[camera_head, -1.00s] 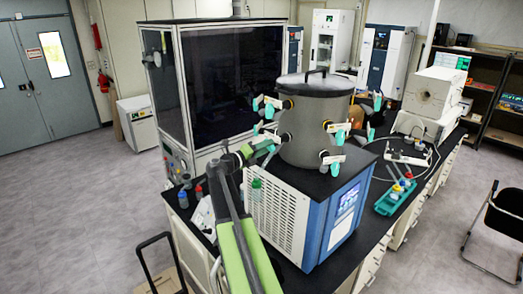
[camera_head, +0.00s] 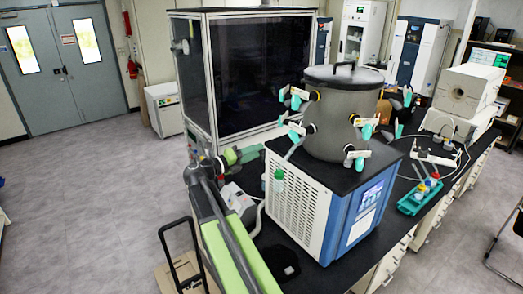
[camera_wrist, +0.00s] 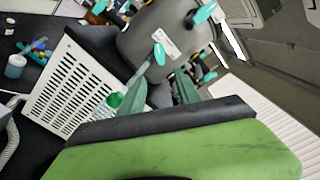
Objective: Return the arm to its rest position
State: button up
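My arm (camera_head: 235,240) is green and grey and reaches up from the bottom of the head view. Its end bends right toward the freeze dryer. My gripper shows in the wrist view (camera_wrist: 158,88) with two green fingers apart and nothing held between them. The freeze dryer has a grey drum (camera_head: 337,120) on a white and blue base (camera_head: 300,205). A green-capped flask (camera_head: 279,182) hangs at a port on the drum's left side. It also shows in the wrist view (camera_wrist: 115,100), near the left finger.
A dark glass-fronted cabinet (camera_head: 260,75) stands behind my arm. A teal rack (camera_head: 420,197) with small bottles sits on the black bench at right. A folding cart (camera_head: 185,262) stands at lower left. The floor (camera_head: 85,190) at left is clear.

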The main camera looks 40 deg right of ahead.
dwell(0.4)
jog(key=s+a+f+m+t+y+b, duration=0.1)
jog(key=a+f+m+y+b, duration=0.2)
jog(key=a+f+b, duration=0.75)
jog(key=s+a+f+m+t+y+b, duration=0.1)
jog(key=a+f+m+y+b, duration=0.3)
jog(key=f, duration=1.1)
jog(key=a+f+m+y+b, duration=0.1)
jog(key=a+f+y+b, duration=0.1)
jog(key=a+f+b, duration=0.8)
jog(key=s+a+f+m+y, duration=0.3)
jog(key=a+f+m, duration=0.3)
jog(key=m, duration=0.4)
jog(key=s+a+f+m+y, duration=0.3)
jog(key=a+f+m+y, duration=0.3)
jog(key=a+m, duration=0.3)
jog(key=shift+s+f+m+g, duration=0.25)
jog(key=shift+s+m+g, duration=0.15)
jog(key=shift+m, duration=0.8)
